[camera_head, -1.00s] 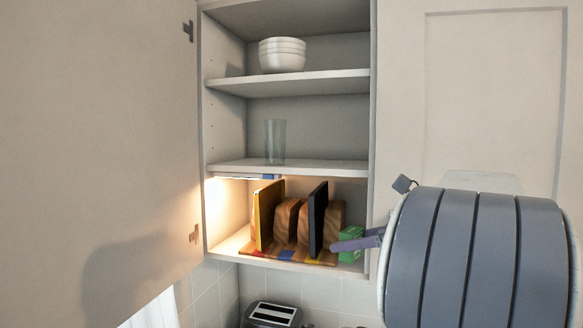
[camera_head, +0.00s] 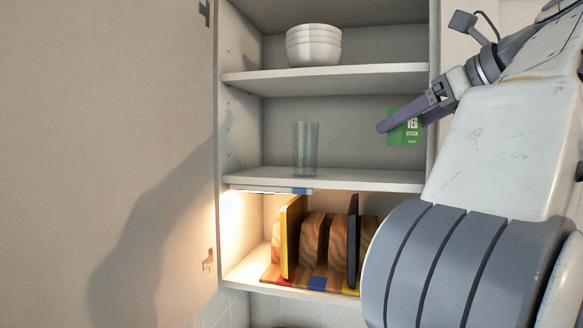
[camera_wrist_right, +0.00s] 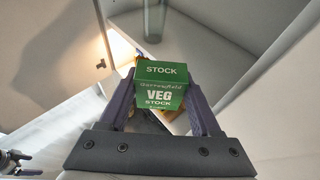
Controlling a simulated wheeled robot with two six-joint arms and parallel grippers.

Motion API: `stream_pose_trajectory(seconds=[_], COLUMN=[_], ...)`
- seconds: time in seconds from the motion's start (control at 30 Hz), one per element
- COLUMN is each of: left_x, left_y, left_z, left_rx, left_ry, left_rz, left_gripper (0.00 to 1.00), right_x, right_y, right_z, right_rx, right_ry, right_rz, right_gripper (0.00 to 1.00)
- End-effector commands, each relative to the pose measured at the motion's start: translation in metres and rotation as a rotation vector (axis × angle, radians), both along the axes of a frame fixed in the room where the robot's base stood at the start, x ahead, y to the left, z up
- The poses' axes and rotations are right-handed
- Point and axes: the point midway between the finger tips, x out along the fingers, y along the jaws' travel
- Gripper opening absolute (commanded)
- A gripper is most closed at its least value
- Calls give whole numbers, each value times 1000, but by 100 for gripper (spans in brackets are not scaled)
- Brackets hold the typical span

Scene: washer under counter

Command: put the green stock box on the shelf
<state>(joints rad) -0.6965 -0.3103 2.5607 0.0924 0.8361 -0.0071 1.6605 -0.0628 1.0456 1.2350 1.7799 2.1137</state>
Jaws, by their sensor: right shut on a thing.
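The green stock box (camera_head: 404,128) reads "VEG STOCK" and is held in my right gripper (camera_head: 388,127). In the right wrist view the box (camera_wrist_right: 160,86) sits between the two purple fingers of the gripper (camera_wrist_right: 160,100), which are shut on it. In the head view the box is at the right side of the middle compartment, above the level of the shelf board (camera_head: 340,179); it appears apart from the board, though its depth is hard to tell. A finger partly covers the box.
A glass (camera_head: 306,149) stands on the middle shelf, left of the box. White bowls (camera_head: 313,45) sit on the shelf above. Chopping boards (camera_head: 291,237) stand in a rack below. The open cabinet door (camera_head: 100,150) fills the left. Shelf space right of the glass is clear.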

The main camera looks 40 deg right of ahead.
Motion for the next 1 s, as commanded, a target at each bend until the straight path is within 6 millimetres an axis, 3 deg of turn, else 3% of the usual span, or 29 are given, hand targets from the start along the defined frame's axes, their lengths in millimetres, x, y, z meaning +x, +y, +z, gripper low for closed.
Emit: stream_pose_trajectory(seconds=[0.23,0.77,0.8,1.0], left_x=[0,0,0,0], left_y=[0,0,0,0], left_z=[17,64,56,55], left_rx=[-1,-1,-1,0], left_ry=[1,1,0,0], left_rz=[1,5,5,5], left_gripper=[100,100,100,100], right_x=[51,177,173,172], right_y=[-28,-56,-56,-55], right_z=[0,1,-13,-34], right_rx=[13,13,13,11], right_ry=[-1,0,-1,-2], right_rz=[-10,-16,-20,-20], right_gripper=[0,0,0,0])
